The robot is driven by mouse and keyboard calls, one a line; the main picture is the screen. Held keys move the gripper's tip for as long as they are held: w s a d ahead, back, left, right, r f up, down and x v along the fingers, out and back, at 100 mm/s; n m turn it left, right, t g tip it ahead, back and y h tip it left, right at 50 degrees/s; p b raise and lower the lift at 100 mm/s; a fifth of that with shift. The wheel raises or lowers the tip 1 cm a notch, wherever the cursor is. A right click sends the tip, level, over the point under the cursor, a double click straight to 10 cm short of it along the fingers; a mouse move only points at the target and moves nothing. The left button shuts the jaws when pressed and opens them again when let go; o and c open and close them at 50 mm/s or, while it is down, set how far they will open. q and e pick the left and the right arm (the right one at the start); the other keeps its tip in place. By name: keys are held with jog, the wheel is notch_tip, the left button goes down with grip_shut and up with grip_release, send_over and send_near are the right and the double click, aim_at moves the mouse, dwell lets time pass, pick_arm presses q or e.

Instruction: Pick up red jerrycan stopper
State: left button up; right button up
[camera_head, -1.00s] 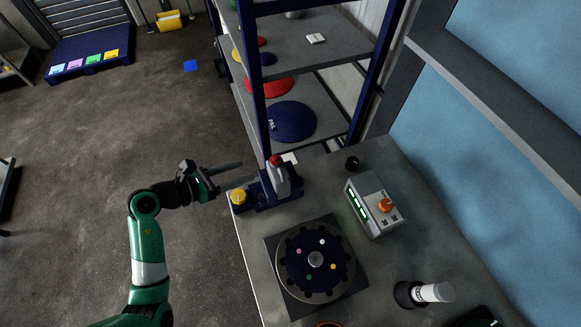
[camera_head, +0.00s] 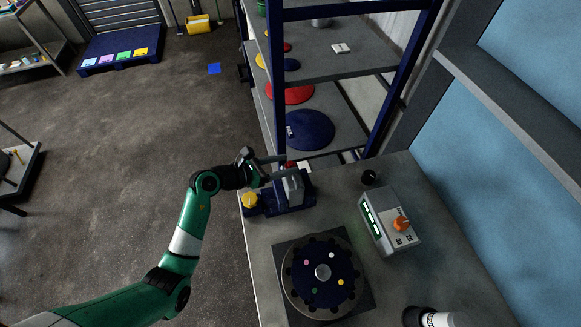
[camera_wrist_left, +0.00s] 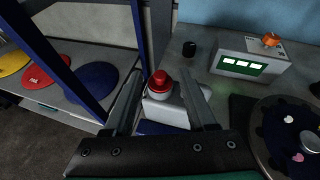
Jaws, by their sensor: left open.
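The red stopper (camera_wrist_left: 159,83) sits on top of a small light-grey jerrycan (camera_wrist_left: 165,109) in the left wrist view. In the head view, the stopper (camera_head: 291,166) is partly hidden by a finger, and the jerrycan (camera_head: 293,187) stands upright in a dark blue holder (camera_head: 268,204). My left gripper (camera_head: 283,167) is open, with its fingers reaching over the jerrycan's top. In the left wrist view, its fingers (camera_wrist_left: 160,78) lie on either side of the stopper with gaps visible. I cannot tell how far the fingertips are above or below it. My right gripper is not in view.
A yellow knob (camera_head: 249,200) stands at the holder's left end. To the right are a small black knob (camera_head: 370,177) and a grey device with an orange knob (camera_head: 401,224). A round disc carousel (camera_head: 322,290) lies in front. A blue-framed shelf (camera_head: 278,90) stands close behind.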

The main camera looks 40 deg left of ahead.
pick_arm(q)
jog(key=shift+w+d+f, duration=0.1)
jog(key=shift+w+f, duration=0.1)
jog(key=shift+w, duration=0.15)
grip_shut()
jog(key=shift+r, duration=0.45)
notch_tip(320, 180, up, 3)
jog(key=shift+p, duration=0.7)
jog(key=s+d+r+p, duration=0.3)
jog(key=s+d+r, duration=0.5)
jog(key=s, duration=0.3)
jog(key=shift+s+r+p, duration=0.3)
jog(key=shift+r+p, duration=0.1)
jog(key=shift+r, duration=0.1)
